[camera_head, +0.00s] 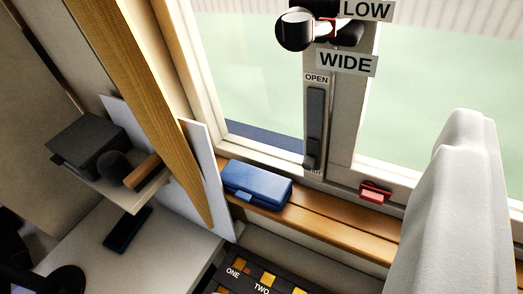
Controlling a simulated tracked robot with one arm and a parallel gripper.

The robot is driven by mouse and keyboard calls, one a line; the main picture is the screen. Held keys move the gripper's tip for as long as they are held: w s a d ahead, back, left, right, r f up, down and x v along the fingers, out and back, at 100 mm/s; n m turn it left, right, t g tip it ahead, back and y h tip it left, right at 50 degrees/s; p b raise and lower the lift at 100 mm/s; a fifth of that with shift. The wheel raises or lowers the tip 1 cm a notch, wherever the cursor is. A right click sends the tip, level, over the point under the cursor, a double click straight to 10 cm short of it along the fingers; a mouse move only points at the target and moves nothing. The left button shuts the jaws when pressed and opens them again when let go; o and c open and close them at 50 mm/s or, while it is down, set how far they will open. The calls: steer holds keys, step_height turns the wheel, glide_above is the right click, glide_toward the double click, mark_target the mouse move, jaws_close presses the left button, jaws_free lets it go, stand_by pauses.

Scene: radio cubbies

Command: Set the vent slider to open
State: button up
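The vent slider is a dark vertical track (316,112) on the pale window post, upper middle of the view. A white label reading OPEN (316,78) sits at its top end. The slider's dark handle (311,161) appears to be at the bottom end, over a small label that is mostly hidden. My gripper does not show clearly in this view, and nothing is seen touching the slider.
A dark knob (295,29) by the LOW and WIDE labels juts out above the slider. A blue case (256,184) and a red item (375,191) are on the wooden sill. A large pale rounded shape (462,205) blocks the right side. A wooden post (145,95) stands left.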

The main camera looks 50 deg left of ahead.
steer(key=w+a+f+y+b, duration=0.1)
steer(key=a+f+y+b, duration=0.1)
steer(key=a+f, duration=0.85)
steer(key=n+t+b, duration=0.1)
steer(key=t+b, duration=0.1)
glide_toward(306, 167)
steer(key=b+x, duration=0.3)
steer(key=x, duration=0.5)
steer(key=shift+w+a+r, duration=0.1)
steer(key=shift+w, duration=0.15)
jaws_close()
